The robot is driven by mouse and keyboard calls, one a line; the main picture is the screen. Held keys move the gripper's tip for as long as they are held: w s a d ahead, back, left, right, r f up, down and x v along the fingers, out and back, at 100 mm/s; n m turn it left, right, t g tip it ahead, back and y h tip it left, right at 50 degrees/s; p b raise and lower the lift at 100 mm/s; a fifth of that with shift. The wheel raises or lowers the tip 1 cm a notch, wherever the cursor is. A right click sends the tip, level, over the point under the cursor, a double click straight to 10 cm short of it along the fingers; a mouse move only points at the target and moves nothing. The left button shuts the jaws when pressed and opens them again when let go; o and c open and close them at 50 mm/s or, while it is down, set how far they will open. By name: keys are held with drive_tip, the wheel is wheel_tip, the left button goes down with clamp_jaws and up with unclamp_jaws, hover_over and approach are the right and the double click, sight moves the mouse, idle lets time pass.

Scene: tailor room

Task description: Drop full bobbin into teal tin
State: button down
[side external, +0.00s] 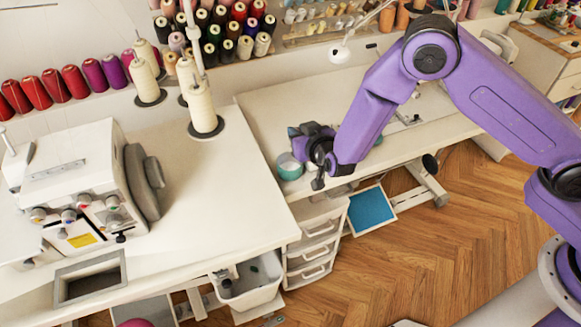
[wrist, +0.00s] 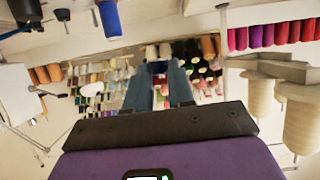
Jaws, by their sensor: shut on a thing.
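The teal tin (side external: 289,167) stands on the white table, near its front edge, in the side view. My gripper (wrist: 158,68) reaches up the middle of the wrist view, with its two grey-blue fingers close together. In the side view my gripper (side external: 298,142) is just above and beside the tin, partly overlapping it in the picture. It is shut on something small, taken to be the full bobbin. The tin's inside cannot be seen clearly.
A white overlock machine (side external: 85,180) stands on the left table. Tall cream thread cones (side external: 202,108) stand behind it. Thread racks line the wall. White drawers (side external: 316,245) and a blue-lined tray (side external: 371,209) lie below the table edge. The left tabletop's middle is clear.

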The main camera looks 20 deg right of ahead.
drive_tip(key=shift+f, duration=1.95)
drive_tip(key=c, duration=0.9)
unclamp_jaws()
drive_tip(key=v, duration=1.7)
drive_tip(key=shift+s+r, duration=0.1)
drive_tip(key=shift+s, duration=0.15)
